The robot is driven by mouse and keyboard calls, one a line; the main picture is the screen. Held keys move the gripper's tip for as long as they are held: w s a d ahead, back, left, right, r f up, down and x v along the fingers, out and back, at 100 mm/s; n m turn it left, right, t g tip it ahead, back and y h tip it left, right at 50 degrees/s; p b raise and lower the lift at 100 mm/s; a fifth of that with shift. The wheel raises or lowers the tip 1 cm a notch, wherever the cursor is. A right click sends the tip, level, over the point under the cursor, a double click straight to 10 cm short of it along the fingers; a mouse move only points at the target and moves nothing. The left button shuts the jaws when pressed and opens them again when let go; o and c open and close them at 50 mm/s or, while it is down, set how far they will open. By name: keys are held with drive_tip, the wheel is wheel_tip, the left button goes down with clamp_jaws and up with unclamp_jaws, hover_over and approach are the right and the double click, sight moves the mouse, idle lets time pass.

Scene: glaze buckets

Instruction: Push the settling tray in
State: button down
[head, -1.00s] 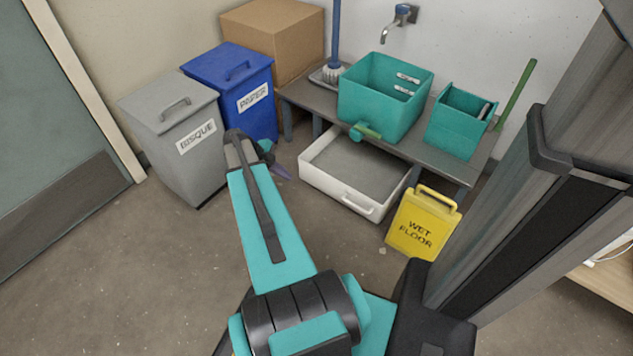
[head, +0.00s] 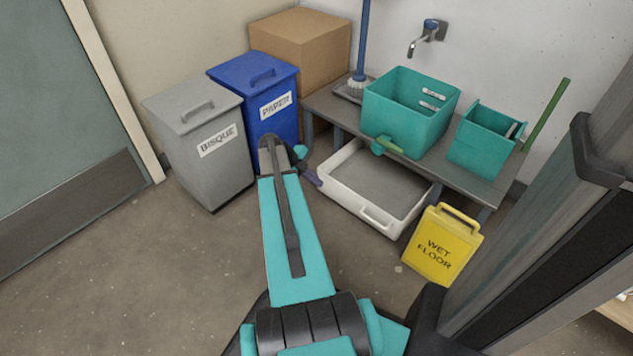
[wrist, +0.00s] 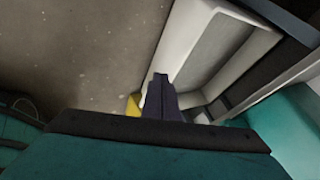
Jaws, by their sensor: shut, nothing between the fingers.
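The settling tray (head: 334,193) is a white, shallow tray with a grey inside, low under the grey bench. Its front part sticks out past the bench edge, and its handle (head: 378,217) faces the open floor. My gripper (head: 314,179) is shut and empty, its dark purple fingers beside the tray's left front corner in the head view, partly hidden by my arm. In the wrist view the shut fingers (wrist: 160,78) appear against the tray's white wall (wrist: 187,38). I cannot tell whether they touch it.
The bench (head: 470,178) carries a large teal tub (head: 400,125) and a smaller teal bucket (head: 478,152). A yellow wet floor sign (head: 440,255) stands right of the tray front. Grey (head: 195,165) and blue (head: 275,130) bins stand left. Floor in front is clear.

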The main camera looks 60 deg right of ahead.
drive_tip(key=b, duration=0.3)
approach(344, 191)
wheel_tip(344, 191, down, 4)
drive_tip(key=s+a, duration=0.1)
drive_tip(key=a, duration=0.1)
drive_tip(key=shift+s+d+r+b, duration=0.2)
drive_tip(key=shift+d+b, duration=0.25)
drive_tip(key=shift+d, duration=0.4)
drive_tip(key=shift+s+d+r+b, duration=0.1)
drive_tip(key=shift+s+d+b, duration=0.25)
drive_tip(key=shift+d, duration=0.55)
drive_tip(key=shift+w, duration=0.1)
